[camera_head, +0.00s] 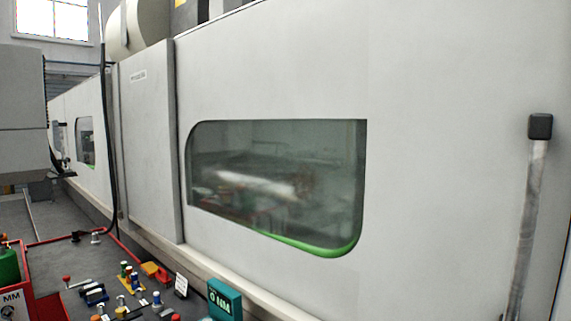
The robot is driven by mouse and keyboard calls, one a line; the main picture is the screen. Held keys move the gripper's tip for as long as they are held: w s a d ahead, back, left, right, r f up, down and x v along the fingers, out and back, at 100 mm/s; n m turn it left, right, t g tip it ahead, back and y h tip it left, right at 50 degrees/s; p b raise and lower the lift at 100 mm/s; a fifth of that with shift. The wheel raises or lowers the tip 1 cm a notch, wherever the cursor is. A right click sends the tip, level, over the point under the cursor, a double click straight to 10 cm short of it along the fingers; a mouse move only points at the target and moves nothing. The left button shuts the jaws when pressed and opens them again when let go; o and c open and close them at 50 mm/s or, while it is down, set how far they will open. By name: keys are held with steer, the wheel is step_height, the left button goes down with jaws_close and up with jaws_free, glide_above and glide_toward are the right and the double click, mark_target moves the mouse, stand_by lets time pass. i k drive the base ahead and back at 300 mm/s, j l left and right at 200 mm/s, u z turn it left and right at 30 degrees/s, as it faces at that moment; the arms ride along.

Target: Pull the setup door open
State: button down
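A large pale grey machine door or panel (440,75) fills the middle and right of the view. It has a dark window (275,180) with rounded corners and a green edge at its lower right. A vertical metal bar handle (529,220) with a black end cap (540,126) stands on the panel at the far right. The lower end of the handle runs toward the bottom edge of the picture. No opening gap shows along the visible part of the panel. My gripper is not in view, and nothing touches the visible part of the handle.
A work surface (85,262) with a red edge, small tools and a teal box (224,299) lies at the lower left. A grey box-shaped unit (22,115) stands at the left edge. A black cable (106,130) hangs before the machine. A second small window (85,142) is farther left.

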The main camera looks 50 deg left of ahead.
mark_target(451, 202)
steer(key=k+u, duration=0.25)
steer(key=k+j+u, duration=0.25)
steer(key=i+j+u, duration=0.1)
steer(key=u, duration=0.35)
steer(key=i+j+u, duration=0.1)
steer(key=u, duration=0.35)
steer(key=i+u, duration=0.15)
steer(key=u, duration=0.3)
steer(key=i, duration=0.2)
steer(key=i+j+z, duration=0.1)
steer(key=i+z, duration=0.25)
steer(key=z, duration=0.15)
steer(key=i+j+z, duration=0.2)
steer(key=i+z, duration=0.15)
steer(key=z, duration=0.15)
steer(key=l+u, duration=0.1)
steer(key=j+z, duration=0.15)
